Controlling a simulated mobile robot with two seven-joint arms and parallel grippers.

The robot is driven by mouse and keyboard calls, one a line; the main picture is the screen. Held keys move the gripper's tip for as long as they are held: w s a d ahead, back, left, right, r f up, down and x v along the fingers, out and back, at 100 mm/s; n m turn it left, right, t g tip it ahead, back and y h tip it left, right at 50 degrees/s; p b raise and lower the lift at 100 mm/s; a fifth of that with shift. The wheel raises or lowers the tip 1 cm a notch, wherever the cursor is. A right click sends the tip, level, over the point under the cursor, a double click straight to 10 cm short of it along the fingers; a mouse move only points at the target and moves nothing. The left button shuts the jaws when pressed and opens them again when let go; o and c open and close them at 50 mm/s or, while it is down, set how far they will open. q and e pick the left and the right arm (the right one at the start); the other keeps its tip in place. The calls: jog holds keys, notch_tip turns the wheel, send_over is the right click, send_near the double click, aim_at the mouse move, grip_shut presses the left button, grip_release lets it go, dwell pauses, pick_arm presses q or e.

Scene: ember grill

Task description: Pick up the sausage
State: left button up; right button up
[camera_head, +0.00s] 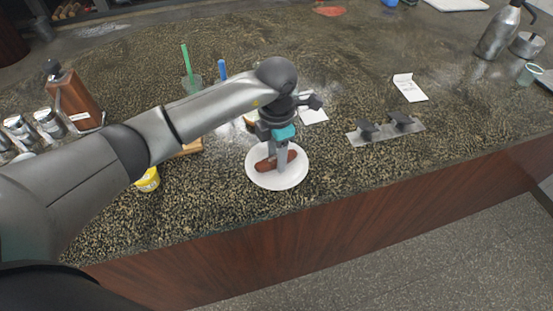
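A reddish-brown sausage (264,164) lies on a round white plate (277,183) near the front edge of the counter. My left gripper (282,165) points down over the plate, with its fingers at the middle of the sausage. The fingers cover part of the sausage, and both its ends show on either side of them. Whether the fingers are closed on it cannot be told from this view. The sausage appears to be at plate level. My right gripper is not in view.
The speckled counter (220,205) has a wooden front. A metal plate with dark knobs (386,131) and a white card (410,87) lie to the right. A wooden block (75,98) stands at the left.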

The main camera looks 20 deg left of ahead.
pick_arm(q)
grip_shut()
dwell(0.4)
